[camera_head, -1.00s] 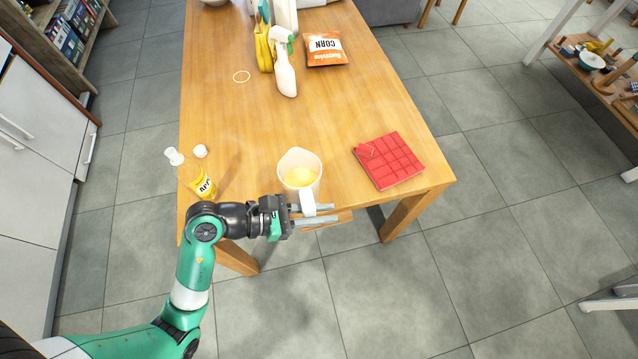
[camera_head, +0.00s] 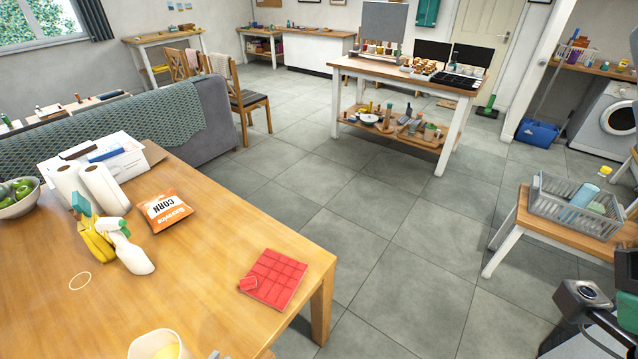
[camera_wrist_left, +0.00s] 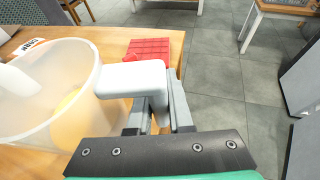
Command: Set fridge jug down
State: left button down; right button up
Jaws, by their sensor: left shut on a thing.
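The jug (camera_head: 158,346) is a pale translucent vessel with yellow contents, cut off by the bottom edge of the head view, at the table's near side. In the left wrist view the jug (camera_wrist_left: 52,95) fills the left side and looks upright. Its white handle (camera_wrist_left: 135,80) runs between the fingers of my left gripper (camera_wrist_left: 160,112), which is shut on it. The jug's base is hidden, so I cannot tell whether it touches the table (camera_head: 45,290).
A red segmented mat (camera_head: 273,279) lies near the table's right edge. Bare wood surrounds the ring mark (camera_head: 80,281). Open floor lies right of the table.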

pick_arm(q)
jog(key=s+r+p, duration=0.3)
jog(key=r+p, duration=2.4)
jog(key=r, duration=0.1)
jog(key=shift+r, duration=0.2)
pick_arm(e)
notch_tip(320, 180, up, 28)
jog(key=shift+r, duration=0.15)
pick_arm(q)
jog(key=shift+s, duration=0.1)
